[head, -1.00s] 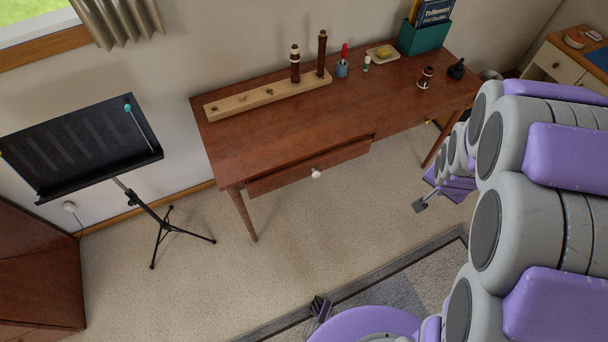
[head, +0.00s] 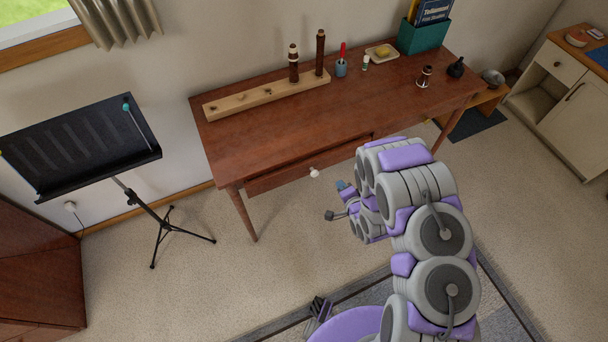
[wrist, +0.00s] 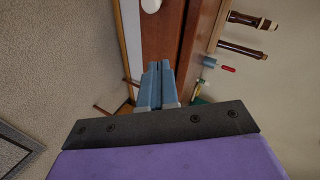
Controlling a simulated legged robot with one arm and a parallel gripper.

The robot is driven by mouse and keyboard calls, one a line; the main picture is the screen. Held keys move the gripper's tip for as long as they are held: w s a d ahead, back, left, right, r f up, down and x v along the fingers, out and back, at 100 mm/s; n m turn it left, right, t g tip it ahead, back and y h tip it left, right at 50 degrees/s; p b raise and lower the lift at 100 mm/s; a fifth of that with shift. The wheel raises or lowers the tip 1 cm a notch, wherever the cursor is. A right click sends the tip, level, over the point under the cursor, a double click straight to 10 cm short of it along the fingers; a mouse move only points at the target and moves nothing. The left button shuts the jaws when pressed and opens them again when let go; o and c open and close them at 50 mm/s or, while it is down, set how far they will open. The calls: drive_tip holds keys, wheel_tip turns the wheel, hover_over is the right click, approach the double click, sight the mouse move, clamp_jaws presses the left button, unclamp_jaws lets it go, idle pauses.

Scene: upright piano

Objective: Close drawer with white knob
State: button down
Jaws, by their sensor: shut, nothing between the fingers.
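The wooden drawer (head: 275,179) sits under the front of the brown desk and its front stands out a little from the desk edge. Its white knob (head: 314,172) is at the middle of the drawer front. In the wrist view the knob (wrist: 150,5) shows at the top edge, beyond my fingertips, with the drawer front (wrist: 160,35) below it. My gripper (wrist: 155,64) is shut and empty, its blue fingers together. In the head view my gripper (head: 340,185) is to the right of and slightly below the knob, apart from it.
The desk (head: 270,125) carries a wooden stand (head: 265,98) with dark pipe pieces, a blue cup (head: 341,68) and a teal box (head: 423,36). A music stand (head: 85,145) stands at left. A pale cabinet (head: 560,100) is at right.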

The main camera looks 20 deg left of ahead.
drive_tip(key=s+a+f+m+y, duration=0.2)
drive_tip(key=s+a+f+y, duration=0.1)
drive_tip(key=s+a, duration=0.3)
drive_tip(key=b, duration=0.4)
approach(300, 166)
drive_tip(key=w+a+f, duration=0.1)
drive_tip(key=a+f, duration=0.1)
drive_tip(key=w+a+f, duration=0.2)
drive_tip(key=shift+w+a, duration=0.1)
drive_tip(key=shift+a, duration=0.15)
drive_tip(key=shift+w+a, duration=0.2)
drive_tip(key=shift+w, duration=0.1)
drive_tip(key=shift+a, duration=0.1)
drive_tip(key=shift+w+a+r+p, duration=0.1)
drive_tip(key=shift+w+a+p, duration=0.4)
drive_tip(key=shift+w+a, duration=0.25)
drive_tip(key=shift+w+a+r+p, duration=0.1)
drive_tip(key=shift+w+a+p, duration=0.4)
drive_tip(key=shift+a, duration=0.3)
drive_tip(key=shift+w+r, duration=0.1)
drive_tip(key=shift+w, duration=0.05)
drive_tip(key=shift+r, duration=0.1)
